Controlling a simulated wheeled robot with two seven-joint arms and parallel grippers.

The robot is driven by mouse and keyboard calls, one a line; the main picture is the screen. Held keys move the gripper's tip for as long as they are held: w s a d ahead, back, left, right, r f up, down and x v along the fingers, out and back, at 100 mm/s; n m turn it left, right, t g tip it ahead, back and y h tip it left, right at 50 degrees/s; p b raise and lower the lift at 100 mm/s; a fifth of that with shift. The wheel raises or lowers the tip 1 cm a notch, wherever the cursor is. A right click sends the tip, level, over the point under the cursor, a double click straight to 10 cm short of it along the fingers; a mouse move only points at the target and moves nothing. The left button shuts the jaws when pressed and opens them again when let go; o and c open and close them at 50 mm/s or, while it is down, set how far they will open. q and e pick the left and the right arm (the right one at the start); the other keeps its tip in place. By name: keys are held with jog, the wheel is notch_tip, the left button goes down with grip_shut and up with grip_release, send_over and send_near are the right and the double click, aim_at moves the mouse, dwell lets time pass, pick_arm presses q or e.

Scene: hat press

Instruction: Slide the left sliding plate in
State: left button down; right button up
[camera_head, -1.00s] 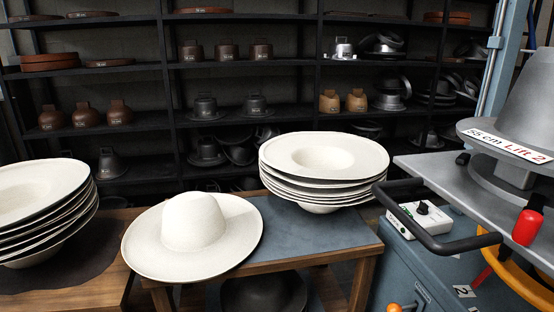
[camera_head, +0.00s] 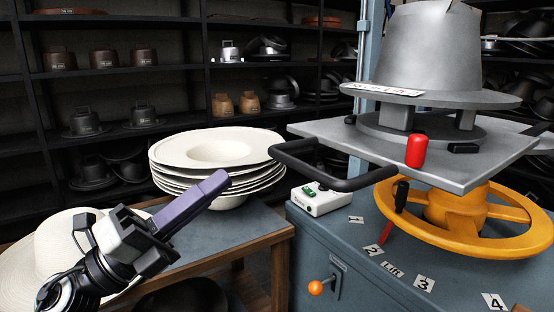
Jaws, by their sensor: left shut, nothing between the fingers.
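The left sliding plate (camera_head: 455,172) is a grey metal plate on the hat press, with a black loop handle (camera_head: 330,183) sticking out toward the left. A grey metal hat form (camera_head: 425,50) stands on the plate. A red knob (camera_head: 416,151) stands upright near the plate's front edge. My left gripper (camera_head: 220,178) is shut and empty, with its purple fingers pointing up and right. It is in front of the stacked white hats in the picture, left of the handle and apart from it. My right gripper is not in view.
A stack of white hats (camera_head: 216,147) sits on a wooden table with a grey top (camera_head: 225,232). A single white hat (camera_head: 40,255) is partly behind my left arm. A yellow handwheel (camera_head: 510,232) is under the plate. A white control box (camera_head: 321,199) sits on the blue cabinet (camera_head: 345,250).

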pick_arm(q)
notch_tip(320, 180, up, 3)
jog(key=s+d+m+g+b, duration=0.15)
jog(key=m+g, duration=0.25)
jog(key=m, duration=0.6)
jog(key=m+t+y, duration=0.1)
jog(key=m+y, duration=0.2)
jog(key=y, duration=0.2)
send_near(296, 133)
jog(key=x, duration=0.6)
jog(key=shift+w+d+b, duration=0.1)
jog(key=shift+d+b, duration=0.05)
jog(key=shift+b, duration=0.25)
jog(key=shift+f, duration=0.1)
jog(key=shift+w+d, duration=0.1)
jog(key=shift+w, duration=0.05)
